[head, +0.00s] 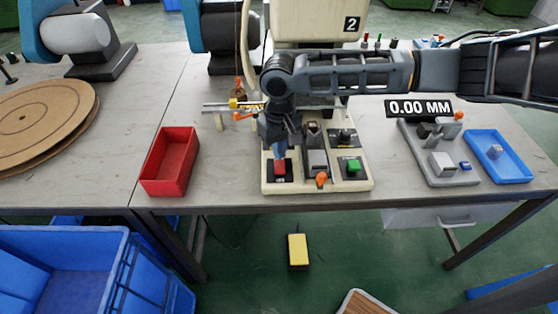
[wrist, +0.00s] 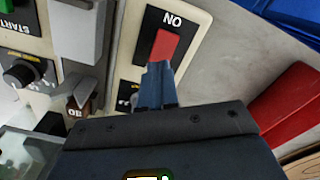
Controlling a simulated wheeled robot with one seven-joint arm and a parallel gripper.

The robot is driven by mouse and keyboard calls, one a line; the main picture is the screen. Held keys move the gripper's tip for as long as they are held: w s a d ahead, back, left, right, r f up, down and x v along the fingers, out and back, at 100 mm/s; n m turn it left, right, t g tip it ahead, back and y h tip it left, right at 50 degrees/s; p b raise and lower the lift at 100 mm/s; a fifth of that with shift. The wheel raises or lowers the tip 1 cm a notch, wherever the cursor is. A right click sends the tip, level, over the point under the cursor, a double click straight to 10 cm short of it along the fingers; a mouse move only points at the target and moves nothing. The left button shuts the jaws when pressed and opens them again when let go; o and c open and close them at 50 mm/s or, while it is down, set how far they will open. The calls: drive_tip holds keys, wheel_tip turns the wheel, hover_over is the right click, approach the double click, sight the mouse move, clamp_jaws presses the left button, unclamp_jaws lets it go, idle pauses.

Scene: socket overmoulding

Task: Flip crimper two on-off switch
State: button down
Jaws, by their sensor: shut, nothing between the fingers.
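Crimper two (head: 268,186) is a cream machine marked "2", standing on the grey table. Its on-off switch (head: 280,167) is a red rocker on a black plate at the front left of the base. In the wrist view the red rocker (wrist: 164,46) shows beside the "ON" label. My gripper (head: 279,157) is shut and empty, pointing down at the switch. In the wrist view its fingertips (wrist: 158,66) overlap the lower end of the rocker and hide that end. I cannot tell whether they touch it.
A green start button (head: 353,166), a black knob (head: 344,137) and an orange-tipped lever (head: 321,180) are close to the right. A red bin (head: 170,163) stands left. A gauge (head: 440,160) and a blue tray (head: 500,158) are at the right.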

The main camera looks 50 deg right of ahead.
sight(279, 163)
drive_tip(key=shift+r+p, duration=1.25)
drive_tip(key=shift+p, duration=0.25)
drive_tip(key=shift+r, duration=1)
